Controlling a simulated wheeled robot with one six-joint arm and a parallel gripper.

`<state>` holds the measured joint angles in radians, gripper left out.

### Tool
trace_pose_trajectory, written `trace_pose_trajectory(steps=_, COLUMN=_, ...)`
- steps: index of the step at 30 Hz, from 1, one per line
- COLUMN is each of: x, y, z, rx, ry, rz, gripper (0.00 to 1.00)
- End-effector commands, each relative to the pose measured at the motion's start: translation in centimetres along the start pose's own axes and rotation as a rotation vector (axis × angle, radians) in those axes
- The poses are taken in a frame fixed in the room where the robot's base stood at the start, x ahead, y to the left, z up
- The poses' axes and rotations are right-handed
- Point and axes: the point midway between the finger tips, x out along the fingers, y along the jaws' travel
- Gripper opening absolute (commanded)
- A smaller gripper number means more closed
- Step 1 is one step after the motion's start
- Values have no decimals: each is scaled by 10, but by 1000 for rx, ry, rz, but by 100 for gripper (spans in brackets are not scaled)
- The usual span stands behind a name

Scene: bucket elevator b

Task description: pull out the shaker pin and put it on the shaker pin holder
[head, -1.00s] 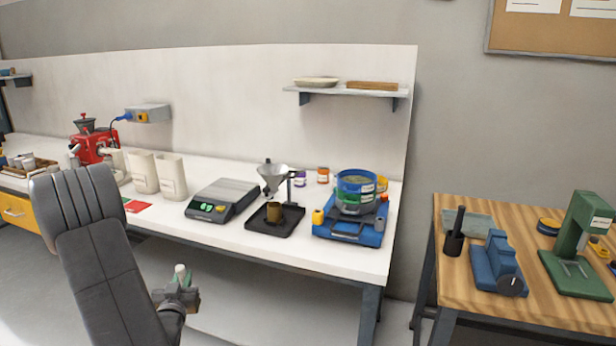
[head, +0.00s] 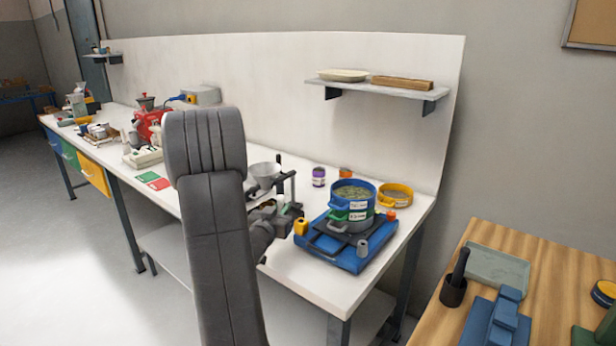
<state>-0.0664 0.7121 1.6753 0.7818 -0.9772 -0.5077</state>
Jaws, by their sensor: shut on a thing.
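The blue shaker (head: 335,258) stands near the right end of the white bench, with blue and green sieves (head: 350,200) stacked on it. A yellow knob (head: 301,227) is at its left corner, a grey cylinder (head: 362,248) at its front and an orange piece (head: 391,214) at its back right. I cannot tell which of these is the shaker pin or its holder. My gripper (head: 283,212) is just left of the shaker, in front of the funnel stand. It is shut on a small pale thing (head: 281,200), mostly hidden and too small to identify.
A funnel (head: 264,171) on a black stand is behind my gripper. A yellow sieve (head: 395,194) and a purple jar (head: 318,177) are behind the shaker. A shelf (head: 376,90) hangs above. A wooden table (head: 540,275) stands to the right.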

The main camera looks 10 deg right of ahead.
Motion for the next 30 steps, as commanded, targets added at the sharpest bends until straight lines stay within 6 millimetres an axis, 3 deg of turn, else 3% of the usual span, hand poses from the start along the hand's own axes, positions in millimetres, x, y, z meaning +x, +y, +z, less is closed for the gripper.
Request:
trace_pose_trajectory(steps=1, x=12, y=13, z=-23, rx=6, ry=6, rz=27, gripper=0)
trace_pose_trajectory(steps=3, x=24, y=27, z=-41, rx=7, ry=6, rz=53, gripper=0)
trace_pose_trajectory(steps=9, x=42, y=48, z=-68, rx=6, ry=6, rz=87, gripper=0)
trace_pose_trajectory(steps=23, x=42, y=49, z=-69, rx=5, ry=5, rz=88, gripper=0)
trace_pose_trajectory(steps=30, x=42, y=49, z=-55, rx=4, ry=4, rz=88, gripper=0)
